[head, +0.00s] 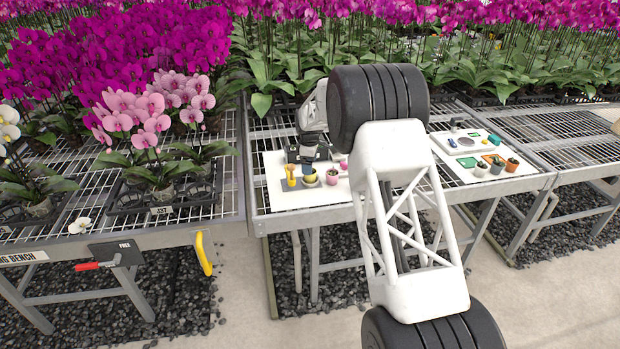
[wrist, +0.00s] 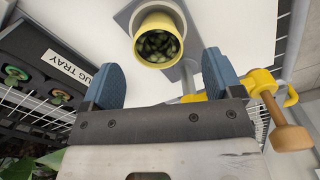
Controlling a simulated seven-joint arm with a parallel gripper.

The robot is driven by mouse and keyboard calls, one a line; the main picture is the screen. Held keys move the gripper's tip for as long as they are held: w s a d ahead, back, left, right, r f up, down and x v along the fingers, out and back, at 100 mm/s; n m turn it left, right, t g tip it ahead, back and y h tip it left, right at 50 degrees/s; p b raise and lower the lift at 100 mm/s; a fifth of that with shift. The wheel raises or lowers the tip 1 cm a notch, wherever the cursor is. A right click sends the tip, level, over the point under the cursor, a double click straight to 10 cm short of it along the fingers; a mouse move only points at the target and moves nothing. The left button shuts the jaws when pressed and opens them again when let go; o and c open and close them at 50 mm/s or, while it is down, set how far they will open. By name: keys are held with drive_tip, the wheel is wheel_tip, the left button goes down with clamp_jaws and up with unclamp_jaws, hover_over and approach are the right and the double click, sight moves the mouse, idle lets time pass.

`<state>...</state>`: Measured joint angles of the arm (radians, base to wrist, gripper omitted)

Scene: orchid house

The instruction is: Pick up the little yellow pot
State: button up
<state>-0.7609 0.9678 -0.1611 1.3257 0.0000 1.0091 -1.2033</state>
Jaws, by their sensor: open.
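The little yellow pot (wrist: 139,50) is in the wrist view at top centre, with dark green contents inside its rim. It stands on a grey surface, just beyond my fingertips and roughly in line with the gap between them. My gripper (wrist: 160,75) is open, its two blue fingers apart, with nothing between them. In the head view my gripper (head: 309,168) points down at the bench, right by the yellow pot (head: 311,183), and partly hides it.
A black plug tray (wrist: 40,75) is at left. In the head view a pink pot (head: 332,178) stands close right of the yellow one. Several small pots stand at the far right.

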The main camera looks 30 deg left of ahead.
drive_tip(key=shift+f, duration=0.1)
drive_tip(key=shift+w+d+f, duration=0.1)
drive_tip(key=shift+w+f, duration=0.05)
drive_tip(key=shift+f, duration=2.35)
drive_tip(key=c, duration=1.1)
drive_tip(key=shift+r, duration=0.1)
drive_tip(key=shift+r, duration=1.75)
drive_tip(key=s+d, duration=0.3)
drive_tip(key=s, duration=0.1)
drive_tip(key=s+d+r, duration=0.1)
drive_tip(key=s+d, duration=0.2)
drive_tip(key=d, duration=0.1)
drive_tip(key=s+d, duration=0.3)
drive_tip(key=s, duration=0.1)
drive_tip(key=shift+s+d+r, duration=0.15)
drive_tip(key=shift+s+d, duration=0.2)
drive_tip(key=shift+d, duration=0.05)
